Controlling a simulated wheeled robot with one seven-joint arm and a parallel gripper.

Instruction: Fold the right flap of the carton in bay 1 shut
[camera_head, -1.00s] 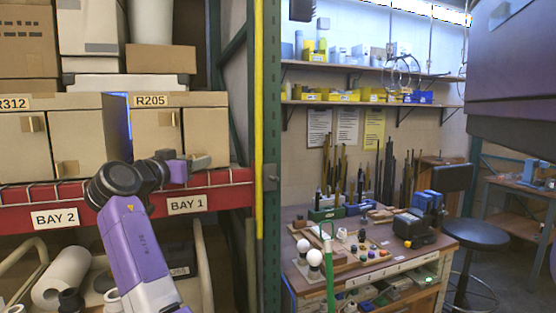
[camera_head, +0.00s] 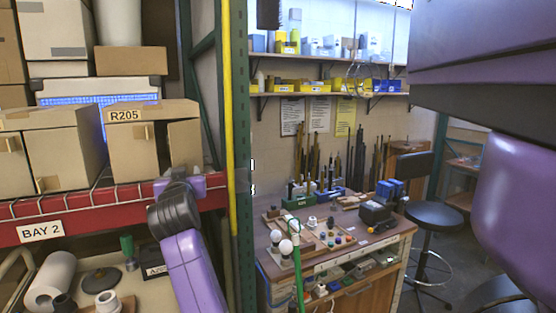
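The tan carton labelled R205 (camera_head: 165,110) stands on the red shelf beam at the right end of the rack. Its left front panel (camera_head: 130,148) has a small tan tab. Its right flap (camera_head: 184,143) is a plain tan panel, with a dark gap between it and the left panel, so it looks not flush. My gripper (camera_head: 188,184) is low in front of the carton, below the right flap at the beam. Its fingers are small and partly hidden by my wrist, so I cannot tell their opening or whether they touch the flap.
A green rack post (camera_head: 238,150) with a yellow strip (camera_head: 229,110) rises just right of my arm. A workbench (camera_head: 335,250) with small parts stands farther right.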

